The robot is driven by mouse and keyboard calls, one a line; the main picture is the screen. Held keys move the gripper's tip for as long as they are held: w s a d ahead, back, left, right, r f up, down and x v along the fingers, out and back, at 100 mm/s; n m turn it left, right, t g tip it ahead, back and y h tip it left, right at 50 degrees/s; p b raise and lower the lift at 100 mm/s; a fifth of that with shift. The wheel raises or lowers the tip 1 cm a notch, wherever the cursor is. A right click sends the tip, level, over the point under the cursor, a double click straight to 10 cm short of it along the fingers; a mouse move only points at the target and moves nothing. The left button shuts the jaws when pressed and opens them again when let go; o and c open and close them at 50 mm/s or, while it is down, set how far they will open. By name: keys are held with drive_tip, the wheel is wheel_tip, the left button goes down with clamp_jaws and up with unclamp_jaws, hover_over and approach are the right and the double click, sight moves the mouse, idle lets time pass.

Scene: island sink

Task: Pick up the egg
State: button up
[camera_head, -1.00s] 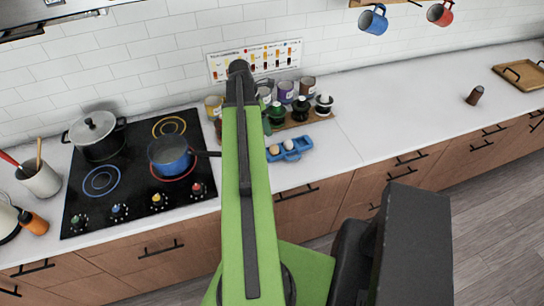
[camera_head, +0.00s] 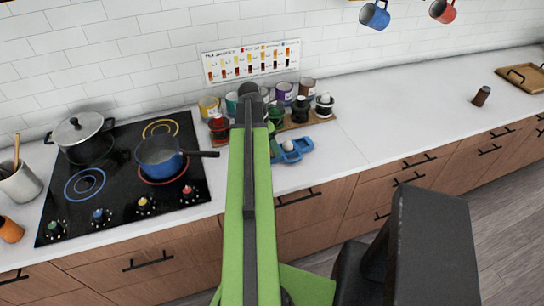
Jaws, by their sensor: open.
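A white egg (camera_head: 287,146) sits in a blue egg holder (camera_head: 297,152) on the white counter, right of the stove. My green arm covers the left end of the holder, so anything there is hidden. My gripper (camera_head: 251,104) is at the dark far end of the arm, above the counter and just left of the holder in the picture. It is open and apart from the visible egg. Its fingertips are mostly hidden by the arm.
A wooden rack (camera_head: 310,122) with jars and bottles stands behind the holder. The stove (camera_head: 120,190) with a blue saucepan (camera_head: 160,157) and a grey pot (camera_head: 82,135) is to the left. A brown shaker (camera_head: 481,96) stands far right. The counter between is clear.

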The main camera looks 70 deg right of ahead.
drive_tip(key=shift+r, duration=0.1)
drive_tip(key=c, duration=0.8)
drive_tip(key=shift+r, duration=0.1)
drive_tip(key=shift+c, duration=0.2)
